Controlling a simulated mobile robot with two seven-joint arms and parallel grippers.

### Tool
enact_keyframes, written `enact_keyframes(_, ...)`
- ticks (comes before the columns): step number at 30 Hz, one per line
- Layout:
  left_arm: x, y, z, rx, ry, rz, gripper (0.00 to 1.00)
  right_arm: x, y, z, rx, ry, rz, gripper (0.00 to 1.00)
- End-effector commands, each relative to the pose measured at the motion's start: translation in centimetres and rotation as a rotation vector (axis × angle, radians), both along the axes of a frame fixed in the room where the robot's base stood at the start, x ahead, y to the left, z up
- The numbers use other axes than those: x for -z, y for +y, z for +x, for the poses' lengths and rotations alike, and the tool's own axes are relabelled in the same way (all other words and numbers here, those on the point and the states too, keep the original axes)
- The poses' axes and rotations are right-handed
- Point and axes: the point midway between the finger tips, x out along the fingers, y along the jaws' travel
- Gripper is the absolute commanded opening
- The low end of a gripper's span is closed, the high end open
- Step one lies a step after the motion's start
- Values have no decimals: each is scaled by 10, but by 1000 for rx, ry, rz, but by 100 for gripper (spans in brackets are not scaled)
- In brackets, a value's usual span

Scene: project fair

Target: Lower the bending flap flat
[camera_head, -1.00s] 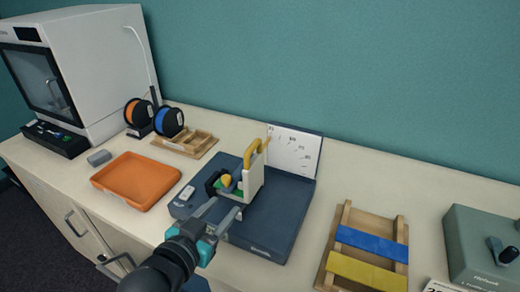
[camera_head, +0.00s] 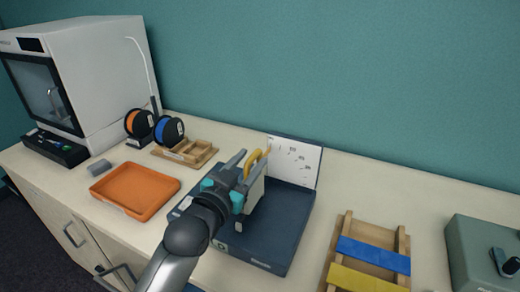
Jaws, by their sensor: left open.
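The dark blue bending device (camera_head: 285,225) lies on the bench at the centre. Its bending flap, a cream plate (camera_head: 256,190) with a yellow handle (camera_head: 254,158) on top, stands roughly upright. A white panel with a printed scale (camera_head: 296,160) stands behind it. My left gripper (camera_head: 244,167) is open at the flap, its fingers close to the yellow handle. I cannot tell whether they touch it. The gripper and arm hide the device's left part and much of the flap. My right gripper is not in view.
An orange tray (camera_head: 135,187), a wooden tray (camera_head: 187,151) and blue and orange spools (camera_head: 168,130) are to the left, by a white cabinet machine (camera_head: 100,75). A wooden frame with blue and yellow strips (camera_head: 372,254) and a grey-green box (camera_head: 480,245) are to the right.

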Motion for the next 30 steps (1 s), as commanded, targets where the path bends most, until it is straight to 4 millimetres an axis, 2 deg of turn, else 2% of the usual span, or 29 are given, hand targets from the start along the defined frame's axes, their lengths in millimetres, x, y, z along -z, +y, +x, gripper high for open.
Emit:
enact_keyframes(3, -1, -8, 19, 0, -1, -3, 48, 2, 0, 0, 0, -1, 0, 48)
enact_keyframes(10, 0, -18, 42, 1, -1, -2, 48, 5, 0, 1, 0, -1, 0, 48)
enact_keyframes(15, 0, -21, 50, 1, 0, -1, 48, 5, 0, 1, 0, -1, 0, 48)
enact_keyframes(24, 0, -22, 51, 1, 0, -1, 48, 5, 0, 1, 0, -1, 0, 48)
enact_keyframes(30, 0, -21, 51, 1, 0, -1, 26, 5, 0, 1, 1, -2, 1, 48)
